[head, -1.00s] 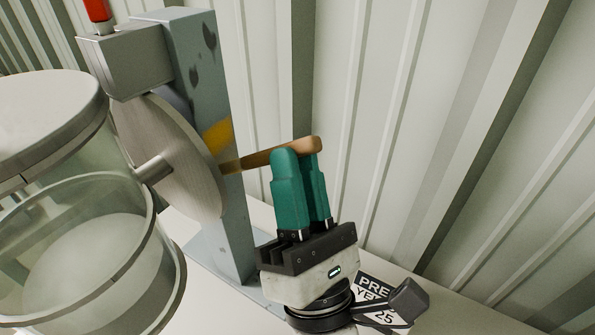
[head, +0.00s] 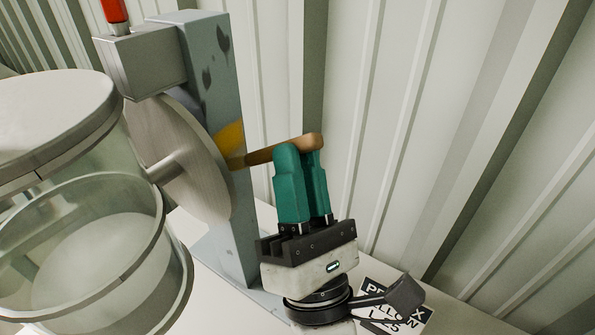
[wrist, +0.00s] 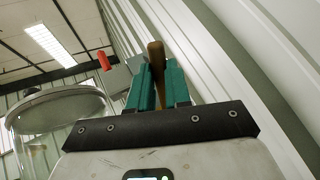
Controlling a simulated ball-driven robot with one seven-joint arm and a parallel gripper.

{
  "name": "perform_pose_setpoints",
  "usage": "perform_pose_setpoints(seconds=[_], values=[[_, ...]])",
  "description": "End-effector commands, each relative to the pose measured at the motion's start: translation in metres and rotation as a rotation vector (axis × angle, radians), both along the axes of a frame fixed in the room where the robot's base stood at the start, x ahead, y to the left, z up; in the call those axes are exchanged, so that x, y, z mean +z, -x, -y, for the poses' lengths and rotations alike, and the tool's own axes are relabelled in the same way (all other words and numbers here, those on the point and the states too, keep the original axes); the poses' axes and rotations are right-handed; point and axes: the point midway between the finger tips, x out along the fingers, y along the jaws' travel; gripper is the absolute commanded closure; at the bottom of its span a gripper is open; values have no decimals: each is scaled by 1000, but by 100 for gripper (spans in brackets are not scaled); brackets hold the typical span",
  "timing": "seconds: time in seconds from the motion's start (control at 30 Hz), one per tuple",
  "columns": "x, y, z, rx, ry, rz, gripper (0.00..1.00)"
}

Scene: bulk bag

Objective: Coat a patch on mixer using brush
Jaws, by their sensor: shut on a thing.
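The mixer's grey-blue column (head: 220,90) stands left of centre in the head view, with dark worn spots high on it and a yellow patch (head: 229,138) lower down. My gripper (head: 302,150), with teal fingers, is shut on the brown handle of the brush (head: 272,154). The brush points left, and its far end meets the column's edge just below the yellow patch; its bristles are not clearly visible, so I cannot tell whether they touch. In the wrist view the handle (wrist: 157,65) shows between the fingers (wrist: 158,82).
The mixer's round disc (head: 185,155) and clear drum (head: 85,240) fill the left, close to the brush's far end. A ribbed metal wall (head: 400,120) rises behind and to the right. A printed label (head: 400,318) lies at the bottom.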

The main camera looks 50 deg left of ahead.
Motion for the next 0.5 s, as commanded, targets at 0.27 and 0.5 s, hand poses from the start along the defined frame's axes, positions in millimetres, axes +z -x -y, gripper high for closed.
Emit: perform_pose_setpoints(seconds=[0.27,0.5], values=[[0,-22,-4,-1,0,2,100],[0,-35,-7,0,-1,1,100]])
